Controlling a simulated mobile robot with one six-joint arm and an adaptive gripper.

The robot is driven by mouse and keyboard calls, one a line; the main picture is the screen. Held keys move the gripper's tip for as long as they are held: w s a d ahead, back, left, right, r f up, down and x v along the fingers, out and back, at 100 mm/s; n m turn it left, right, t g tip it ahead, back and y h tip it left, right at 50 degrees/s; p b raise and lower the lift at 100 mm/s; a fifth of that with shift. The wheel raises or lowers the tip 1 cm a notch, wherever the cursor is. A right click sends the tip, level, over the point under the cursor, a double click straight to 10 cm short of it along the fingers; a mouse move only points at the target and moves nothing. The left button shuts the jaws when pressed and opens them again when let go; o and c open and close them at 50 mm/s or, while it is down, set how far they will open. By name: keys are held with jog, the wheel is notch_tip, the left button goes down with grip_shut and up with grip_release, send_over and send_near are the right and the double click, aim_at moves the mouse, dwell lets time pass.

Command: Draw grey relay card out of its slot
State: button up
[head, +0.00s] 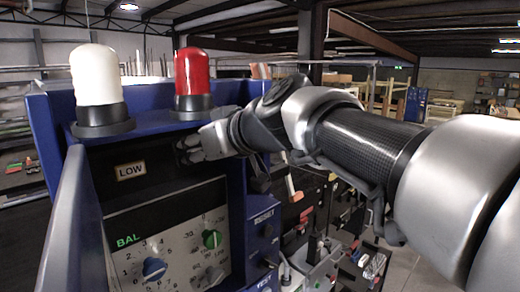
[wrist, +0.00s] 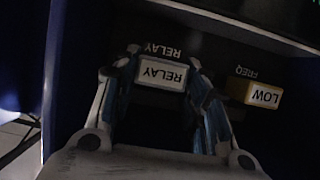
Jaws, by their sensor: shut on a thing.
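The grey relay card (wrist: 162,74) shows its pale front edge, lettered RELAY upside down, in the wrist view. It is at the slot marked RELAY in the dark panel (wrist: 125,27). My gripper (wrist: 164,64) is shut on the card, with one finger on each side of the label. How far the card sits in its slot is hard to tell. In the head view my gripper (head: 188,147) reaches into the dark recess of the blue cabinet (head: 240,107), and the card is hidden there.
A yellow-edged LOW card (wrist: 262,95) sits beside the relay card, under the FREQ marking. A white lamp (head: 97,78) and a red lamp (head: 192,75) stand on the cabinet top. A dial panel (head: 175,240) lies below the recess.

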jog(key=s+d+b, duration=0.4)
jog(key=d, duration=0.1)
jog(key=shift+s+d, duration=0.15)
jog(key=shift+s, duration=0.15)
dwell(0.5)
